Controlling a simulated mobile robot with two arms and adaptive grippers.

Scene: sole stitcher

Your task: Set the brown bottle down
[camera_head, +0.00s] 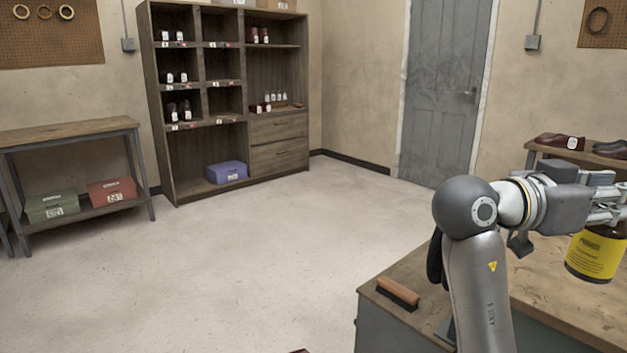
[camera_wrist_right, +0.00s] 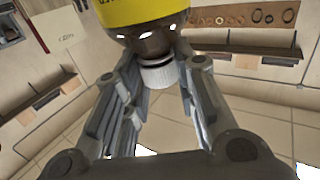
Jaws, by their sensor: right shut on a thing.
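The brown bottle (camera_head: 595,255) with a yellow label is at the right edge of the head view, partly cut off by the frame. My right gripper (camera_head: 606,205) is above the label, shut on the bottle's upper part. The bottle looks upright over the wooden bench top (camera_head: 560,300); whether its base touches the wood, I cannot tell. In the right wrist view the bottle (camera_wrist_right: 145,12) shows its yellow label, dark shoulder and pale cap between the fingers of my right gripper (camera_wrist_right: 160,80). My left gripper is not in view.
A brush (camera_head: 398,293) lies at the bench's left front corner. A shelf with dark red shoes (camera_head: 560,141) stands behind on the right. A tall shelving unit (camera_head: 158,100) and a side table (camera_head: 65,133) are across the room. The floor between is clear.

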